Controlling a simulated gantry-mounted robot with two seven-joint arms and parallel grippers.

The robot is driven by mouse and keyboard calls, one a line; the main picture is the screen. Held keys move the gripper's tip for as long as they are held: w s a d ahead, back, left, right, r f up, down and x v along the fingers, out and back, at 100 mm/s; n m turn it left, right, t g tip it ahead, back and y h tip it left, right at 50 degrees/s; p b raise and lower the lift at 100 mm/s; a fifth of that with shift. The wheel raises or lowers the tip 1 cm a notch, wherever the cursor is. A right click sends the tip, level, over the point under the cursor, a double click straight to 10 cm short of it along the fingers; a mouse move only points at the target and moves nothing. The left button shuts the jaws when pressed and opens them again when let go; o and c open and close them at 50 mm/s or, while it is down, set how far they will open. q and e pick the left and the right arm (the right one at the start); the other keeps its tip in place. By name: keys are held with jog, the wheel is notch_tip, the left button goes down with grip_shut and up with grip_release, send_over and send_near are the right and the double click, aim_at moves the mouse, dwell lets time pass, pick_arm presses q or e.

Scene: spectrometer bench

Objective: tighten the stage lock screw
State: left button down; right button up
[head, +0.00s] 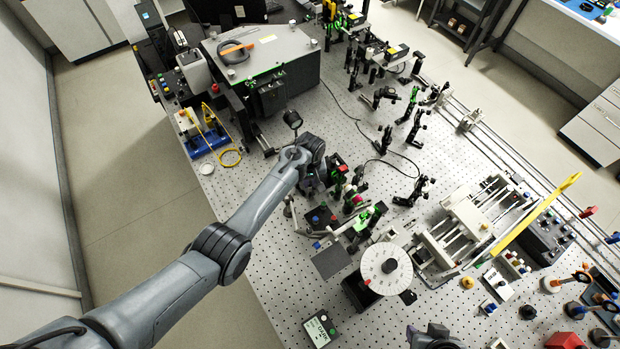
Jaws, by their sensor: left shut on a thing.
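My left arm reaches in from the lower left to the middle of the bench. Its gripper (325,180) is at a small black and green stage assembly (354,198) with red knobs. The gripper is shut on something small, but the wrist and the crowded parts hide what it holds. I cannot make out the stage lock screw for certain. A dark grey part of my right arm (435,337) shows at the bottom edge, well apart from the stage, and its fingers cannot be made out.
A white graduated disc (387,268) stands in front of the stage. A dark box (262,62) stands at the back left, with several optic mounts to its right. A yellow bar (536,214) and a white railed device (470,222) lie to the right. Perforated bench (262,222) is bare beside my left arm.

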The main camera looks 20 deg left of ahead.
pick_arm(q)
jog(key=m, duration=0.3)
jog(key=shift+r+m+p, duration=0.1)
jog(key=shift+m+p, duration=0.3)
jog(key=m, duration=0.4)
jog(key=shift+m, duration=0.3)
jog(key=m, duration=0.4)
jog(key=shift+m, duration=1.7)
jog(key=c, duration=1.1)
grip_release()
